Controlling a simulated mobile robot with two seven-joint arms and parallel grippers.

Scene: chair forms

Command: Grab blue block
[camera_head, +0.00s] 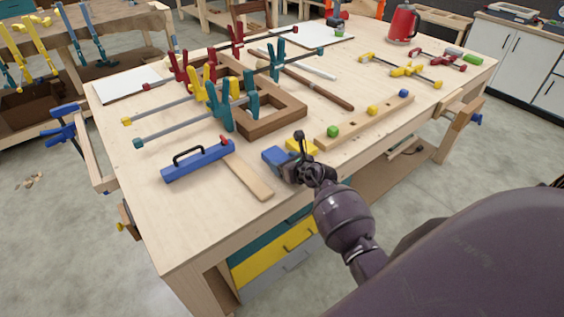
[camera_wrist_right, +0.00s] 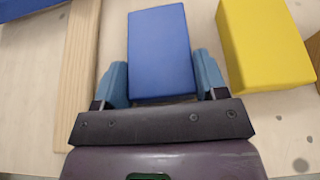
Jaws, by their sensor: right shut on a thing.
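The blue block (camera_head: 273,157) lies near the front edge of the workbench in the head view. In the right wrist view the blue block (camera_wrist_right: 160,50) sits between two light blue finger pads. My right gripper (camera_head: 288,163) has reached over the bench's front edge to it. In the right wrist view my right gripper (camera_wrist_right: 162,78) is shut on the blue block, with one pad at each side. I cannot tell whether the block is lifted off the bench. My left gripper is not in view.
A yellow block (camera_head: 302,147) lies close beside the blue one. A wooden strip (camera_head: 250,177) and a blue tool with a black handle (camera_head: 197,161) lie to the left. A wooden rail (camera_head: 355,122) with coloured knobs is to the right. Clamps and a wooden frame (camera_head: 282,124) lie behind.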

